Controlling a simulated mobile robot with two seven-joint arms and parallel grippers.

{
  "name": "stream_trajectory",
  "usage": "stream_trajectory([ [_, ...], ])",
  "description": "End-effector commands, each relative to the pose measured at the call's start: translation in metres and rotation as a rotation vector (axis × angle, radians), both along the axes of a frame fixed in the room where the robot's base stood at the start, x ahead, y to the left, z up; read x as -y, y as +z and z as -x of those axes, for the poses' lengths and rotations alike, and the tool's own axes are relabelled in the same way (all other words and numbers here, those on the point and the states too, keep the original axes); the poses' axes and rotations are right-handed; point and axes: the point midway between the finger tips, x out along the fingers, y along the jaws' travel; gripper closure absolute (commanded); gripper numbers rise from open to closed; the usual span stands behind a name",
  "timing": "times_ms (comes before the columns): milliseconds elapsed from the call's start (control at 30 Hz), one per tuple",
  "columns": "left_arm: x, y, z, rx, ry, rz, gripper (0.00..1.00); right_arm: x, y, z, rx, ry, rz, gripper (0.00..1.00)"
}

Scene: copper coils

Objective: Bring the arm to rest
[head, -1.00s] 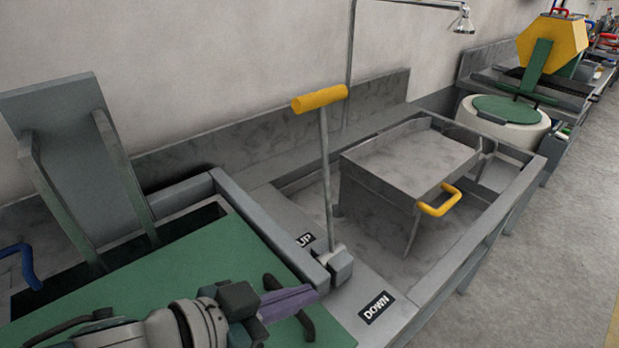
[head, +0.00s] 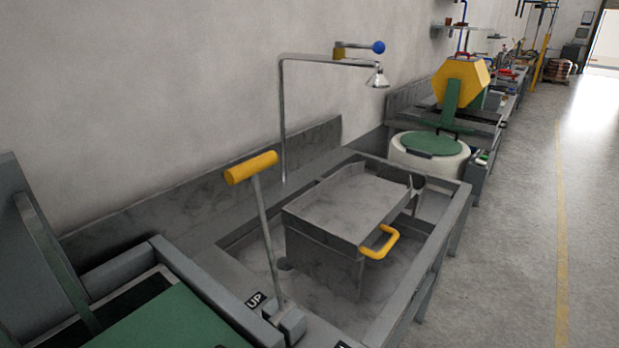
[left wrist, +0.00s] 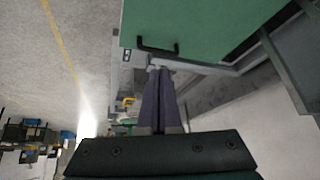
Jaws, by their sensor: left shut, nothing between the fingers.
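My left gripper (left wrist: 160,75) shows in the left wrist view with its two purple fingers together and nothing between them. Beyond the fingertips are the green panel (left wrist: 215,25) and its black handle (left wrist: 157,47); I cannot tell how far apart they are. In the head view neither gripper shows. The green panel (head: 170,320) there fills the bottom left, with no arm over the part in view.
A lever with a yellow grip (head: 251,167) stands at the basin's near end. A grey box with a yellow handle (head: 379,243) sits in the basin. A tap (head: 377,77) with a blue knob hangs above. The floor (head: 530,230) at the right is clear.

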Motion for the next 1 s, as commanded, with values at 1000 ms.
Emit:
stream_trajectory([
  [1000, -0.036, 0.294, 0.074, -0.255, 0.072, -0.054, 1.00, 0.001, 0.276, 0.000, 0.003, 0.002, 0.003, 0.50],
])
